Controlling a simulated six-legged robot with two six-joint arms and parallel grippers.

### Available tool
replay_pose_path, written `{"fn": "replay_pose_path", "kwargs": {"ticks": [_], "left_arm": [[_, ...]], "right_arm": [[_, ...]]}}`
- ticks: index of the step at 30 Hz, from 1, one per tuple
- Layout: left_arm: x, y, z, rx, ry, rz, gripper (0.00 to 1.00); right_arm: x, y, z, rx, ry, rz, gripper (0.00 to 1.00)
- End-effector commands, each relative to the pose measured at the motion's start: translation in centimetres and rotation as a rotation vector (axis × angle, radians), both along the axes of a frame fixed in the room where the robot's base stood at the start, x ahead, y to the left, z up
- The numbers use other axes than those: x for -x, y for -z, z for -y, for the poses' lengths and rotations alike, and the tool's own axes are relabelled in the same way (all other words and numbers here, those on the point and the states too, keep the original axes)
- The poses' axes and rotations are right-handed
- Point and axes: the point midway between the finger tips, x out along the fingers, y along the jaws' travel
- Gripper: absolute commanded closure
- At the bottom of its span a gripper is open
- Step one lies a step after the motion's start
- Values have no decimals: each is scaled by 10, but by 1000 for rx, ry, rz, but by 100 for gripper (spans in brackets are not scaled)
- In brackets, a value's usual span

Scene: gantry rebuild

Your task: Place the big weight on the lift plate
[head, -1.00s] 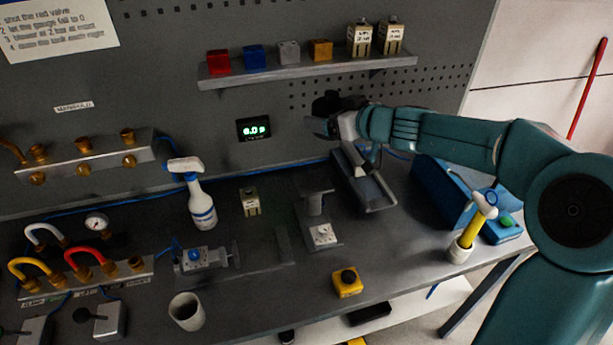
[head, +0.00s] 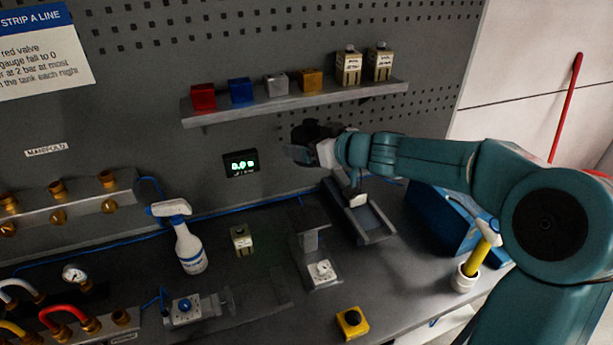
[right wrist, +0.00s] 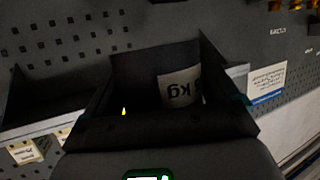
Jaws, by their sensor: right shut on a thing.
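My right gripper (head: 303,152) is shut on a black weight (head: 312,131), held in the air in front of the pegboard, right of the wall display. In the right wrist view the dark weight (right wrist: 140,75) fills the middle, with a pale "kg" label turned upside down. Its edges merge with the dark fingers. A grey flat-topped stand (head: 311,217), seemingly the lift plate, is on the bench below the gripper. Nothing lies on its top. The weight is well above it and apart from it. My left gripper is not in view.
A grey open tray (head: 372,228) and a blue box (head: 432,212) stand right of the stand. A small beige weight (head: 241,240) and a spray bottle (head: 188,245) stand left. A hammer (head: 480,250) stands upright at right.

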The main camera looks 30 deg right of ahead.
Motion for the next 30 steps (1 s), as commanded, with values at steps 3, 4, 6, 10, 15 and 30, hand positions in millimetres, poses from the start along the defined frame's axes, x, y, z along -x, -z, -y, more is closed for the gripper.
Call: {"fn": "replay_pose_path", "kwargs": {"ticks": [3, 4, 6, 10, 15, 30], "left_arm": [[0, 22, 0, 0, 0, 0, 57], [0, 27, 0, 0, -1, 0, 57], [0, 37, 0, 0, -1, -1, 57], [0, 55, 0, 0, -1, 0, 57], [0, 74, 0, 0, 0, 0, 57], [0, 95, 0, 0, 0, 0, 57]], "right_arm": [[0, 27, 0, -2, -1, 12, 97], [0, 33, 0, 0, -2, 12, 97], [0, 48, 0, -1, -1, 12, 97], [-1, 75, -1, 0, -2, 12, 97], [-2, 107, -1, -1, -3, 13, 97], [-4, 152, -2, -1, -2, 14, 97]]}}
